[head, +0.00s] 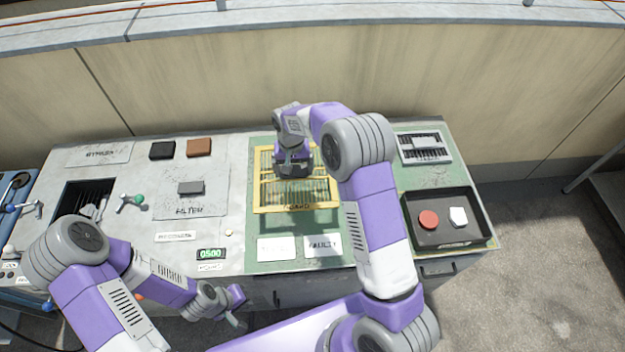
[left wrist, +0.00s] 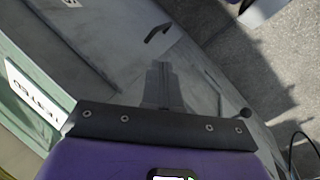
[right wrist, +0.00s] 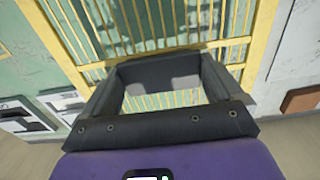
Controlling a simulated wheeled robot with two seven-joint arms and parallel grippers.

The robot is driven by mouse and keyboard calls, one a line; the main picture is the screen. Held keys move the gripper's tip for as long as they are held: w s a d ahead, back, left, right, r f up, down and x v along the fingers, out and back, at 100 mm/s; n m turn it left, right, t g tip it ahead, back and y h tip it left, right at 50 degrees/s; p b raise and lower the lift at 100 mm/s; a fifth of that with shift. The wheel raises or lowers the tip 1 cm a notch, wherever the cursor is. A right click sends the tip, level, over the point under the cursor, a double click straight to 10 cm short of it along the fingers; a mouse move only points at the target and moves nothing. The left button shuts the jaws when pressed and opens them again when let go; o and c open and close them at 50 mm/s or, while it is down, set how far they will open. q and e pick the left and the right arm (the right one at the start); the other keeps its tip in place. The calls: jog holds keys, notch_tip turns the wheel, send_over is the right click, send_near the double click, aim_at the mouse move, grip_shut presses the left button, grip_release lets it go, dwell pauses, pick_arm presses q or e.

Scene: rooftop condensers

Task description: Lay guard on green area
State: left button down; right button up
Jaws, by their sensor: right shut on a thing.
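The guard (head: 263,182) is a yellow frame with thin yellow bars, and it lies over the green area (head: 290,236) in the head view. My right gripper (head: 294,172) is over the guard's middle and shut on it. In the right wrist view the guard's yellow bars (right wrist: 255,60) fill the upper middle, with green surface showing between them. I cannot tell whether the guard touches the green surface or hangs just above it. My left gripper (head: 238,308) is empty near the bench's front edge, away from the guard; its finger gap is unclear.
A black tray (head: 421,241) with a red disc (head: 429,219) and a white piece (head: 458,217) is at right. A grille (head: 425,147) lies behind it. Black and brown blocks (head: 199,147) and a grey block (head: 190,187) are on the left. White label plates lie in front of the guard.

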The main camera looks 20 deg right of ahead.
aim_at(294, 171)
notch_tip(294, 171, down, 9)
jog(key=shift+r+b, duration=0.15)
jog(key=shift+b, duration=0.55)
jog(key=shift+r, duration=0.1)
jog(key=o, duration=0.9)
jog(key=shift+f, duration=0.2)
jog(key=shift+o, duration=0.5)
jog(key=shift+r, duration=0.2)
notch_tip(294, 171, up, 12)
jog(key=shift+p, duration=1.05)
